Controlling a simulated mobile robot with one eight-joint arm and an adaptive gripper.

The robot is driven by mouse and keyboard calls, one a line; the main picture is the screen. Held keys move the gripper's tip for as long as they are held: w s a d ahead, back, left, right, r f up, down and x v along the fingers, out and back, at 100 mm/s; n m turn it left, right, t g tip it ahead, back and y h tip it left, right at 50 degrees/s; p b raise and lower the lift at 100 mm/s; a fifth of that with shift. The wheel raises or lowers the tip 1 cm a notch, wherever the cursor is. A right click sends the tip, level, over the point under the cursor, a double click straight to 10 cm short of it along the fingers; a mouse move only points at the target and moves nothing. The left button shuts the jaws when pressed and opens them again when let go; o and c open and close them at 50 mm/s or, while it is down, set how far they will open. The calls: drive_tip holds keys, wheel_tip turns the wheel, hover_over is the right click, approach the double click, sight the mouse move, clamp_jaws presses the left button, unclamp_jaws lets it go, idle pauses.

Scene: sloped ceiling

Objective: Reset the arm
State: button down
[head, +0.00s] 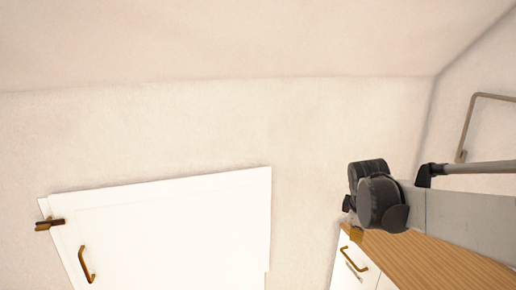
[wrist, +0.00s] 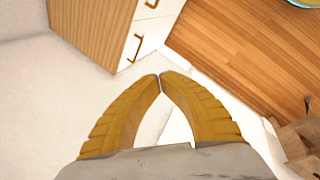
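My gripper (wrist: 160,76) shows in the wrist view with two ribbed yellow-brown fingers. The fingertips meet, and the gap behind them holds nothing. My arm (head: 450,215) reaches in from the right in the head view, with a dark joint at its end. My fingers cannot be clearly made out in the head view.
A wooden countertop (head: 435,262) over white drawers (head: 350,272) lies below my arm. A white door (head: 175,230) is at lower left. A metal rail (head: 468,125) is at right. The wrist view shows a wood surface (wrist: 240,45), a dish edge (wrist: 305,3) and brown objects (wrist: 300,140).

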drive_tip(key=s+a+m+t, duration=0.1)
drive_tip(key=s+a+m, duration=0.2)
drive_tip(key=s, duration=0.5)
drive_tip(key=s+a+m+t+y, duration=0.1)
drive_tip(key=s+a+m, duration=0.2)
drive_tip(key=s, duration=0.5)
drive_tip(key=s+a+m+t+y, duration=0.1)
drive_tip(key=s+a+m, duration=0.2)
drive_tip(key=s+m, duration=0.2)
drive_tip(key=s, duration=0.3)
drive_tip(key=shift+s+m, duration=0.15)
drive_tip(key=shift+m, duration=0.15)
